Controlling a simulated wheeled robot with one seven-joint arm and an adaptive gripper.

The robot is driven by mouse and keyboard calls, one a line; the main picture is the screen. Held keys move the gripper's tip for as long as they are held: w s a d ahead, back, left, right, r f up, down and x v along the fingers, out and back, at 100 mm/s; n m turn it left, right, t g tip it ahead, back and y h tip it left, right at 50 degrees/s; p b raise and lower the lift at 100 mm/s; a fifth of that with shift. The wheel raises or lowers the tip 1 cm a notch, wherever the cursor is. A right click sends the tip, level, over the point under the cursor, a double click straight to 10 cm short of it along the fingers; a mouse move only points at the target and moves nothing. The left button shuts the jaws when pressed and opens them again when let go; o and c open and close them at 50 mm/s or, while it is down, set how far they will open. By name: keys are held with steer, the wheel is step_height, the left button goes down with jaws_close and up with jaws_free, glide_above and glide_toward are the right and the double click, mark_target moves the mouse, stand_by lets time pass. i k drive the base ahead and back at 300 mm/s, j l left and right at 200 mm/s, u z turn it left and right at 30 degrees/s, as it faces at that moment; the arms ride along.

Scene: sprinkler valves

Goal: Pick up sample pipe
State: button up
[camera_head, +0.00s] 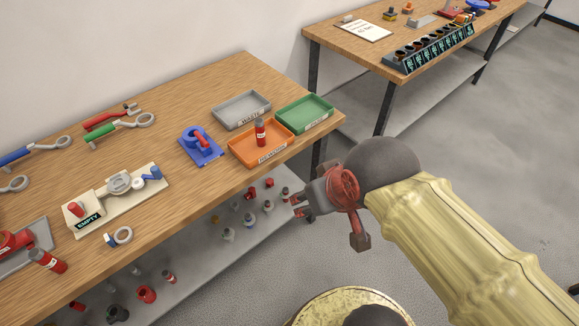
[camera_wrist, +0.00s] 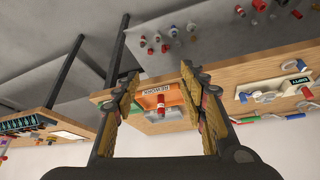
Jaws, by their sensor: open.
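A short red cylinder with a dark top, which looks like the sample pipe (camera_head: 260,133), stands upright in the orange tray (camera_head: 236,151) at the right end of the near table. The pipe also shows in the wrist view (camera_wrist: 161,108), between and beyond my fingers. A similar red cylinder (camera_head: 48,260) lies tilted at the table's front left. I cannot tell which of them the task means. My gripper (camera_wrist: 157,72) is open and empty, with its fingers spread. In the head view it hangs off the table's right end, apart from both cylinders.
A grey tray (camera_head: 241,96) and a green tray (camera_head: 318,99) adjoin the orange one. A blue stand (camera_head: 200,158) with a red part and a cream fixture (camera_head: 85,219) stand to the left. Wrenches lie behind. A lower shelf holds several small parts. A second table (camera_head: 340,47) stands at the back right.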

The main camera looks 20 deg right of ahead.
mark_target(40, 256)
steer(key=u, duration=1.8)
